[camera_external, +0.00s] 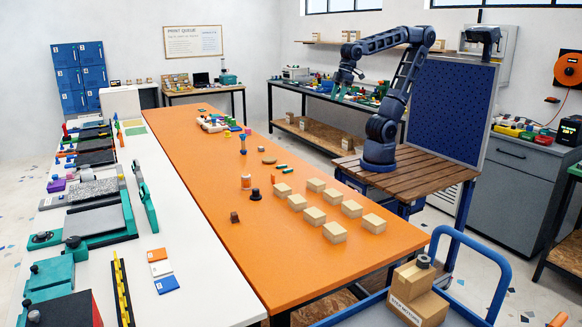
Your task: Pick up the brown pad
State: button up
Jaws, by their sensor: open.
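A flat, round brown piece (269,160) lies on the orange table and looks most like the brown pad. A small dark brown block (234,216) and a dark brown knob-shaped piece (255,193) stand nearer on the same table. At this size I cannot tell for certain which one is the pad. My gripper (342,92) is open and seems empty. It hangs high in the air, well above the table tops and apart from all three brown things.
Several tan blocks (335,232) stand in rows on the orange table (200,150). Coloured parts (215,122) crowd the far end. The table's near left is clear.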

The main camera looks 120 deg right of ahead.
jog(key=w+r+m+g, duration=0.1)
jog(key=w+m, duration=0.4)
jog(key=w, duration=1.1)
jog(key=m+g+h, duration=0.4)
jog(key=m+h, duration=0.1)
jog(key=m, duration=0.7)
send_over(234, 214)
jog(key=a, duration=0.3)
notch_tip(234, 214, down, 33)
jog(key=shift+w+a+f+x, duration=0.1)
jog(key=shift+a+x, duration=0.05)
jog(key=shift+x, duration=1.55)
jog(key=shift+w+a+f+x, duration=0.1)
jog(key=shift+a+x, duration=0.05)
jog(key=shift+x, duration=1.55)
jog(key=shift+w+a+f+x, duration=0.1)
jog(key=shift+w+a+x, duration=0.05)
jog(key=shift+x, duration=1.55)
jog(key=c, duration=1)
jog(key=shift+r, duration=0.1)
jog(key=shift+c, duration=0.2)
